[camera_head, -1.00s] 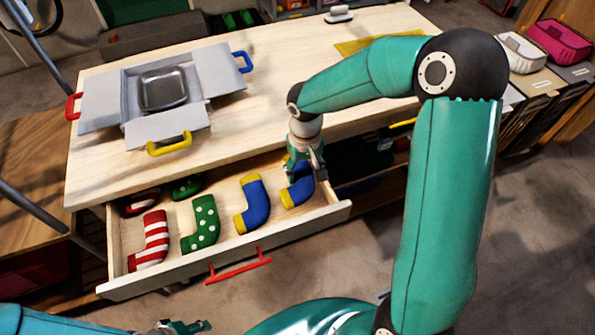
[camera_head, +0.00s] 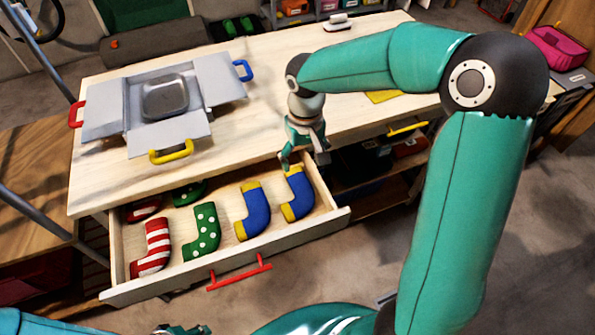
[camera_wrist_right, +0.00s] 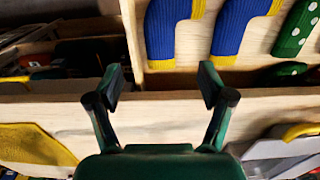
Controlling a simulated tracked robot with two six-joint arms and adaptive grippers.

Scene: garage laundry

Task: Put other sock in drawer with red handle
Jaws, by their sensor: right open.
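The drawer (camera_head: 322,218) with the red handle (camera_head: 240,272) is pulled open under the workbench. Two blue socks with yellow ends lie side by side in it: the right blue sock (camera_head: 298,199) and the left blue sock (camera_head: 257,213). In the wrist view they show as the right blue sock (camera_wrist_right: 160,32) and the left blue sock (camera_wrist_right: 232,28). My right gripper (camera_head: 304,160) is open and empty, above the drawer's back edge, behind the right blue sock and apart from it. Its open fingers (camera_wrist_right: 160,86) show in the wrist view. My left gripper (camera_head: 182,330) is mostly cut off at the bottom edge.
A green dotted sock (camera_head: 204,233) and a red striped sock (camera_head: 154,248) lie left in the drawer, with more partly hidden behind. An open grey box (camera_head: 105,108) with coloured handles stands on the workbench (camera_head: 270,95). A yellow handle (camera_head: 408,129) is right of the drawer.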

